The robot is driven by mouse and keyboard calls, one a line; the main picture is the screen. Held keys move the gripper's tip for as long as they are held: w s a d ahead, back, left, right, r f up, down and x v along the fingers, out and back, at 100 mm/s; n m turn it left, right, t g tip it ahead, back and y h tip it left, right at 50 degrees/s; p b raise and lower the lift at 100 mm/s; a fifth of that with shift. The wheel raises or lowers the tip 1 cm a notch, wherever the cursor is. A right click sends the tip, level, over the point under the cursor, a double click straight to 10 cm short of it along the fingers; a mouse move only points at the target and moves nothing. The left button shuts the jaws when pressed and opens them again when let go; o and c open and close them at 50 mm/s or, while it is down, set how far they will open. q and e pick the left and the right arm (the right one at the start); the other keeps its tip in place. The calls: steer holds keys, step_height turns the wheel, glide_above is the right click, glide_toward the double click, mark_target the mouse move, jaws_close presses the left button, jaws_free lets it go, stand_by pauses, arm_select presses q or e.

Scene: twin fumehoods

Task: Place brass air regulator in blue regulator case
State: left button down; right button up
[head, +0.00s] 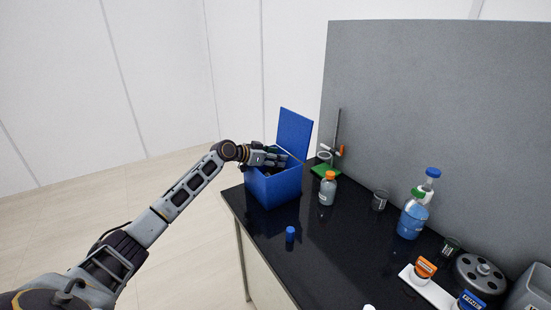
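The blue regulator case (276,187) stands at the far left end of the black bench, with its lid (294,135) raised at the back. My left gripper (274,160) is at the case's opening, over its left part and in front of the lid. The fingers are small and dark here, and I cannot tell whether they are open or shut. The brass air regulator cannot be made out; the inside of the case is mostly hidden by the gripper and the front wall. My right gripper is not in view.
On the black bench (325,245) are a small blue cap (290,233), an orange-capped bottle (328,188), a green-based stand (325,170), a dark beaker (379,200) and a blue-liquid bottle (412,218). A grey rotor-like disc (479,273) sits at right. The front middle is mostly clear.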

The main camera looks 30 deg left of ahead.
arm_select(q)
steer(key=shift+r, duration=0.1)
steer(key=c, duration=0.5)
jaws_free()
steer(key=shift+c, duration=0.2)
steer(key=shift+v, duration=6)
steer(key=shift+s+d, duration=0.1)
